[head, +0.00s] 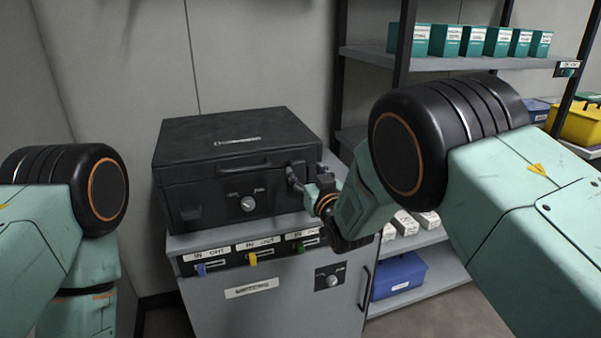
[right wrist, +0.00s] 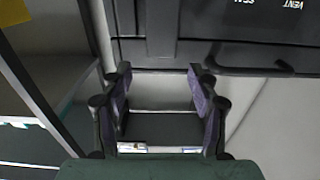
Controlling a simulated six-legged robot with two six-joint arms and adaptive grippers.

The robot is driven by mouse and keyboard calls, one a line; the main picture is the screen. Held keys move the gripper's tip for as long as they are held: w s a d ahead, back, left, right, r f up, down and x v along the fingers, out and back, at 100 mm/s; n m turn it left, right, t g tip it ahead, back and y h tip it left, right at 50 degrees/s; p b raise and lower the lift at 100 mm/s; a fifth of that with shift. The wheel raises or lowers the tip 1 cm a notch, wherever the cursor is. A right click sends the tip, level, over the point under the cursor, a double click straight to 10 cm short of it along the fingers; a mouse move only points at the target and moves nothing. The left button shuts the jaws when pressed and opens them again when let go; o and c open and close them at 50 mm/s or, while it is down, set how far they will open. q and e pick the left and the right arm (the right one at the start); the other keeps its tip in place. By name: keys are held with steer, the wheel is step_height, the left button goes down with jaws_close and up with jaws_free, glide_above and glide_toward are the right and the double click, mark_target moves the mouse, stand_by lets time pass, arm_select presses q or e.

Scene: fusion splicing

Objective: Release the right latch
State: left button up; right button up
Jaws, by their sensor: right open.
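A closed black case (head: 235,150) sits on a grey cabinet, with a lid handle, a front dial (head: 247,204) and a left latch (head: 190,212) low on its front. My right gripper (head: 303,182) is at the right end of the case front and hides much of the right latch area. In the right wrist view, my right gripper (right wrist: 160,75) is open with nothing between its fingers. A dark block that looks like the right latch (right wrist: 160,28) stands on the case just beyond the fingertips, roughly centred between them. Contact cannot be told. My left gripper is out of view.
The grey cabinet (head: 270,298) has coloured tabs, a dial and a side handle (head: 365,287). Shelves at the right hold teal boxes (head: 470,41), a blue bin (head: 398,276) and a yellow bin (head: 578,123). A plain wall stands behind the case.

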mark_target(298, 164)
steer(key=b+x, duration=0.2)
steer(key=x, duration=0.1)
steer(key=shift+a+f, duration=0.15)
steer(key=shift+w, duration=0.45)
steer(key=shift+a+b, duration=0.25)
steer(key=shift+b, duration=0.1)
steer(key=shift+w+d, duration=0.1)
steer(key=shift+d, duration=0.15)
steer(key=shift+c, duration=1)
steer(key=shift+a, duration=0.2)
steer(key=c, duration=0.4)
jaws_close()
